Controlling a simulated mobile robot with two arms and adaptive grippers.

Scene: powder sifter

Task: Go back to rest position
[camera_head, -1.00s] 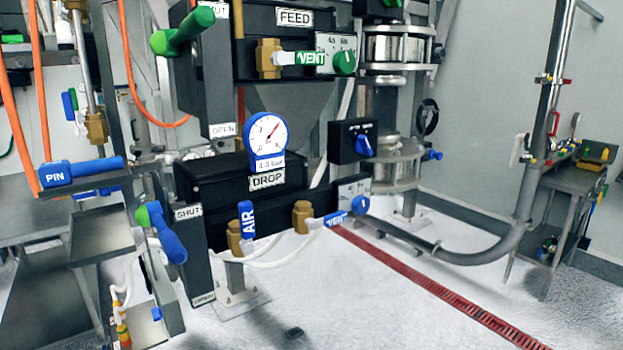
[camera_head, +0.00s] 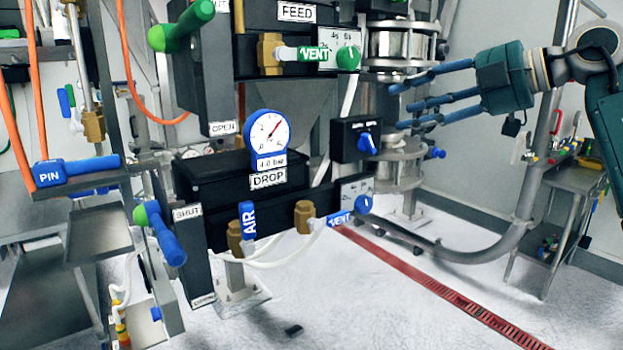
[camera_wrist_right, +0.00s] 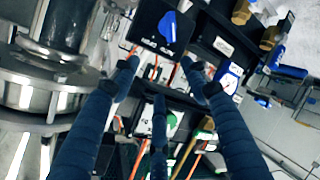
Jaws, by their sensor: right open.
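My right gripper (camera_head: 405,97) comes in from the right in the head view, its blue fingers spread open and pointing left. It is in front of the steel sifter column (camera_head: 402,45). The fingers look empty. Just left of and below the fingertips is a black box with a blue rotary knob (camera_head: 366,143). In the right wrist view the open fingers (camera_wrist_right: 158,85) reach up toward the same black box (camera_wrist_right: 160,22), with no clear contact. My left gripper is not in view.
A curved grey pipe (camera_head: 480,250) and a side table (camera_head: 575,180) are at the right. The floor (camera_head: 400,310) in front is mostly clear.

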